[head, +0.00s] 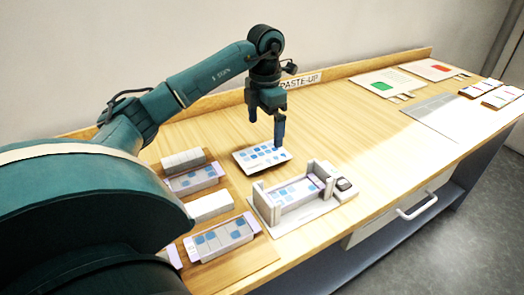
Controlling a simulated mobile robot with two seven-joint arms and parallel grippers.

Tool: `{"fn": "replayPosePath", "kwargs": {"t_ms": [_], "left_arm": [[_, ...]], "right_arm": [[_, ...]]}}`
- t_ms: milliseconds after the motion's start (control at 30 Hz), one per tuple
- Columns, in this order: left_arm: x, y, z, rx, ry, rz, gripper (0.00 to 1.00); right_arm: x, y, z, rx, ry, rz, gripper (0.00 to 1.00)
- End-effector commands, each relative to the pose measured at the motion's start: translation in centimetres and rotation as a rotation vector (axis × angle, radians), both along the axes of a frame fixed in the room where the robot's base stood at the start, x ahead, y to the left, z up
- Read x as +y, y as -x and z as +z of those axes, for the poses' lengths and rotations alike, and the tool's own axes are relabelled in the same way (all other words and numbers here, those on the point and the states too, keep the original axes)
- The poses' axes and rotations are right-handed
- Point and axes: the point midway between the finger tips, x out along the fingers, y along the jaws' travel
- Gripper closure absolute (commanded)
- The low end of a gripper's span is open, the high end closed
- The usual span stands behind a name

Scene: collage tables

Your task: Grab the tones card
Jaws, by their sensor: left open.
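A white card with rows of blue squares in differing shades (250,163) lies on the wooden table near the middle. Its small print is too small to read, so I cannot tell for sure that it is the tones card. My left gripper (279,144) points down at the card's right part, with its fingertips at or just above the card. The gripper is open, and its fingers hide a little of the card. I cannot tell whether the fingertips touch it. My right gripper is not in view.
A pale holder with upright ends (262,206) stands in front of the card, with another patterned card inside. Several blocks and cards sit on a brown board (262,252) at the left. A grey sheet (437,112) and boards with green (381,86) and red patches lie right. A PASTE-UP sign marks the back ledge.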

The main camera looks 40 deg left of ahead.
Motion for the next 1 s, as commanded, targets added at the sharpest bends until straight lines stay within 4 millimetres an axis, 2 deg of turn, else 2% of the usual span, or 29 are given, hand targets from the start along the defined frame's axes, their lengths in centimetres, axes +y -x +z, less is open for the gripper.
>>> {"fn": "replayPosePath", "kwargs": {"t_ms": [33,267,500,600,867,1000], "left_arm": [[0.0,0.0,-0.7,0.002,-0.001,0.0,0.0],[0.1,0.2,-2.4,0.001,0.0,0.001,0.0],[0.3,0.8,-5.9,0.002,0.0,0.0,0.0],[0.3,0.8,-6.6,0.0,-0.001,0.0,0.0],[0.3,0.7,-6.7,-0.001,-0.001,0.0,0.01],[0.3,0.7,-6.7,-0.001,-0.001,0.0,0.12]], "right_arm": [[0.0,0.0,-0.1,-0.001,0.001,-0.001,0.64],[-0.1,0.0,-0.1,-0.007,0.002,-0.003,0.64],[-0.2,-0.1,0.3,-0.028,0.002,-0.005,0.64],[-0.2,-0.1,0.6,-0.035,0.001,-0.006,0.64],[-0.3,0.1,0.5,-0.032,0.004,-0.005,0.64],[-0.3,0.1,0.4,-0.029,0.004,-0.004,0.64]]}}
